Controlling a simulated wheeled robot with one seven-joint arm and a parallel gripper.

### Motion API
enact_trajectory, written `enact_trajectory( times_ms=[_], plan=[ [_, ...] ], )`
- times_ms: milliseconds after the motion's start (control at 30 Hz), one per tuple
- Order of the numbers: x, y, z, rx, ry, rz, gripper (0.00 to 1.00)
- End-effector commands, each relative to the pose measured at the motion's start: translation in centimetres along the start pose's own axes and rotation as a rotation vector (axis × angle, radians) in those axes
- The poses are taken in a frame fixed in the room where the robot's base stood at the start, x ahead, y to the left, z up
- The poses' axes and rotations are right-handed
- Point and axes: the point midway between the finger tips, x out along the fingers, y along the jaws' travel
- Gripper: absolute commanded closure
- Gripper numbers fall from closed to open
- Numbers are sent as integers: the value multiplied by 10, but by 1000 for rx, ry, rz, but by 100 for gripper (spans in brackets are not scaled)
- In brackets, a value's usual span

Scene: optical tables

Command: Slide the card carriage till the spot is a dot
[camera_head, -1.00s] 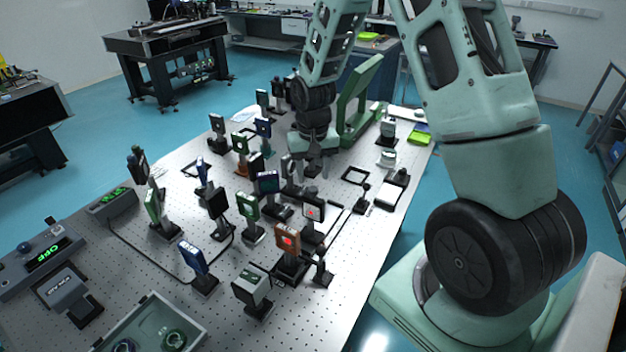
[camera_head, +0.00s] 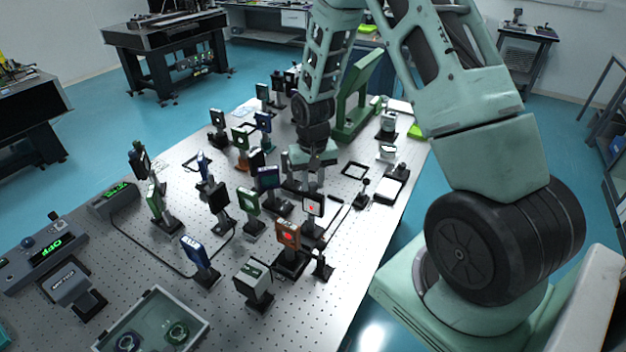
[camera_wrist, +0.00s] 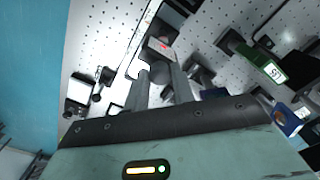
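The card carriage holds a small pale card (camera_head: 312,204) in a dark frame with a red spot on it, at the middle of the optical table. It also shows in the wrist view (camera_wrist: 158,47), with a small red spot; its exact shape is too small to tell. My gripper (camera_head: 315,184) points down just behind the card in the head view. In the wrist view its two fingers (camera_wrist: 159,72) are apart, with a dark rounded part between or just beyond their tips; I cannot tell whether they touch it.
An orange mount (camera_head: 288,235) with a red glow stands in front of the card. A green mount (camera_head: 249,202) and a dark blue mount (camera_head: 268,178) crowd the left side. A grey tray (camera_head: 153,322) lies at the front. The table's right front is fairly clear.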

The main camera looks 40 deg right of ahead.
Motion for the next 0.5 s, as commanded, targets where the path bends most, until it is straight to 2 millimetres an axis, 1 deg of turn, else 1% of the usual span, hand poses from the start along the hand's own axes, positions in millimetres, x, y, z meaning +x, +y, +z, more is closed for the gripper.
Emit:
enact_trajectory(
  times_ms=[67, 300, 400, 500],
  plan=[
    [0, 5, -6, 3, 2, 0, 100],
    [0, 39, -40, 7, 5, 0, 100],
    [0, 46, -47, 4, 2, -1, 100],
    [-1, 47, -48, 0, 1, -1, 100]
  ],
)
